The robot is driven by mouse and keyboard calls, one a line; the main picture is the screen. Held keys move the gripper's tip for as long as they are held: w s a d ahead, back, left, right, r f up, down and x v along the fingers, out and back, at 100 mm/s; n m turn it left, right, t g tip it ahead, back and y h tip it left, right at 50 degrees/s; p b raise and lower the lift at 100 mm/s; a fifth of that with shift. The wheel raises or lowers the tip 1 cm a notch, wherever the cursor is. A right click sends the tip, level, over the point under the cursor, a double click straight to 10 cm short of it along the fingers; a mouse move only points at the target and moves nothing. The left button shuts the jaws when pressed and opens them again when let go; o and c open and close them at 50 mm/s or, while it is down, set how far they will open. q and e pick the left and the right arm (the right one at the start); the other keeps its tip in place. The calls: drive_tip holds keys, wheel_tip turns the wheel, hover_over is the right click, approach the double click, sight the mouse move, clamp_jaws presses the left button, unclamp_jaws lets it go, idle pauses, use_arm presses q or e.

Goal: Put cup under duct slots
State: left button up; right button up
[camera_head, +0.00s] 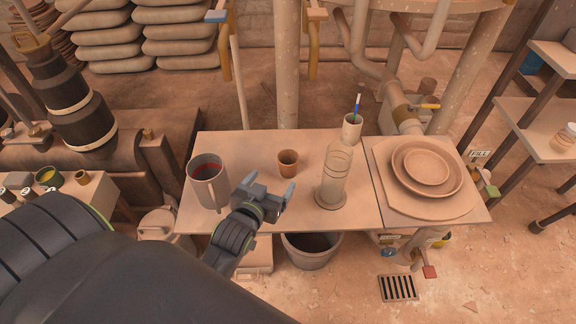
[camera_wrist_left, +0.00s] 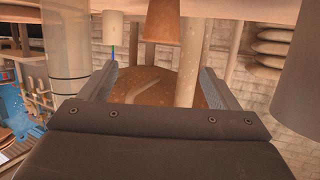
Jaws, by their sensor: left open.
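A small brown cup (camera_head: 288,163) stands upright on the table, near its middle. My left gripper (camera_head: 271,187) is open and empty in front of the cup, apart from it. In the left wrist view the picture is upside down, and the cup (camera_wrist_left: 164,20) shows at the top, beyond and between the open fingers (camera_wrist_left: 155,82). A grey mug (camera_head: 209,183) with red inside stands left of the gripper. I cannot make out any duct slots for certain. My right gripper is not in view.
A clear bottle (camera_head: 335,178) stands right of the cup, with a pen holder (camera_head: 352,129) behind it. Stacked plates (camera_head: 426,168) rest on a board at right. A bucket (camera_head: 312,250) stands below the table's front edge. The tabletop around the cup is clear.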

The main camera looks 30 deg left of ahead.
use_arm(q)
drive_tip(key=b, duration=0.1)
approach(291, 153)
drive_tip(key=shift+w+f, duration=0.25)
drive_tip(key=shift+w, duration=0.35)
drive_tip(key=shift+b+x, duration=0.65)
drive_tip(key=shift+x, duration=2.35)
drive_tip(key=shift+a+r, duration=0.1)
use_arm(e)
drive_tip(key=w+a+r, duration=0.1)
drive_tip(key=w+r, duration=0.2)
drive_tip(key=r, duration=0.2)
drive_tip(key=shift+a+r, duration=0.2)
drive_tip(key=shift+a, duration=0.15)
use_arm(q)
drive_tip(key=c, duration=1.1)
drive_tip(key=shift+c, duration=0.2)
